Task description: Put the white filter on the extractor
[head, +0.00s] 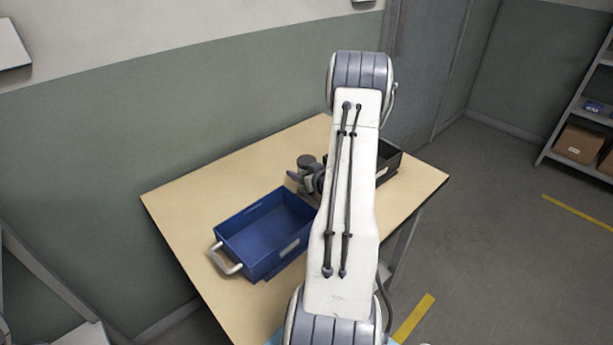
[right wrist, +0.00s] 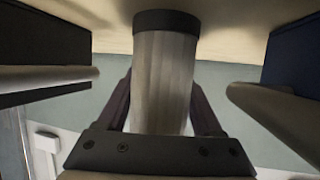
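In the right wrist view, a pale grey-white cylinder (right wrist: 165,85) with a dark band at the end against the table fills the middle. I cannot tell if it is the white filter or part of the extractor. In the head view, a small grey round-topped thing (head: 306,161) stands on the table beside my right gripper (head: 299,180). In the right wrist view the gripper's dark fingers flank the cylinder on both sides. Their tips are hidden behind it, so contact is unclear. My arm covers much of the table. My left gripper is out of view.
A blue bin (head: 231,229) with a pale handle stands on the wooden table (head: 182,205), left of the arm. A black box (head: 389,160) stands behind the arm at right. The table's left part is bare. A shelf with cardboard boxes (head: 578,143) stands far right.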

